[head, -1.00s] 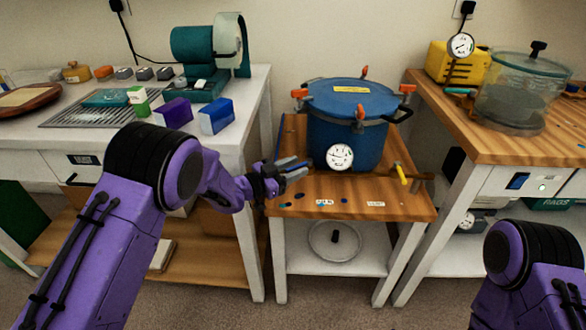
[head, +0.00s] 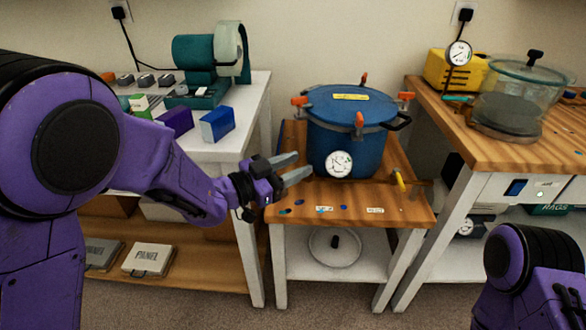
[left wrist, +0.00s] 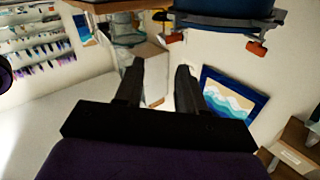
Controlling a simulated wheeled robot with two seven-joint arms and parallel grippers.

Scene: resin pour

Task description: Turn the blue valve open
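The blue pressure pot (head: 335,130) stands on a small wooden-topped cart (head: 350,195). Its lid has orange clamps and a white dial gauge (head: 339,164) faces me. A yellow valve handle (head: 400,180) sits at the pot's lower right. I cannot make out the blue valve; my left gripper covers part of the area at the pot's lower left. My left gripper (head: 304,163) is open beside the pot's left side, with nothing visible between its fingers; its spread fingers also show in the left wrist view (left wrist: 160,68). My right gripper is out of view.
A bench at left holds a blue box (head: 217,124), a purple box (head: 176,122) and a teal machine (head: 195,55). The right bench carries a glass chamber (head: 519,98) and a yellow pump (head: 452,72). In the left wrist view, a wave picture (left wrist: 234,98) hangs on the wall.

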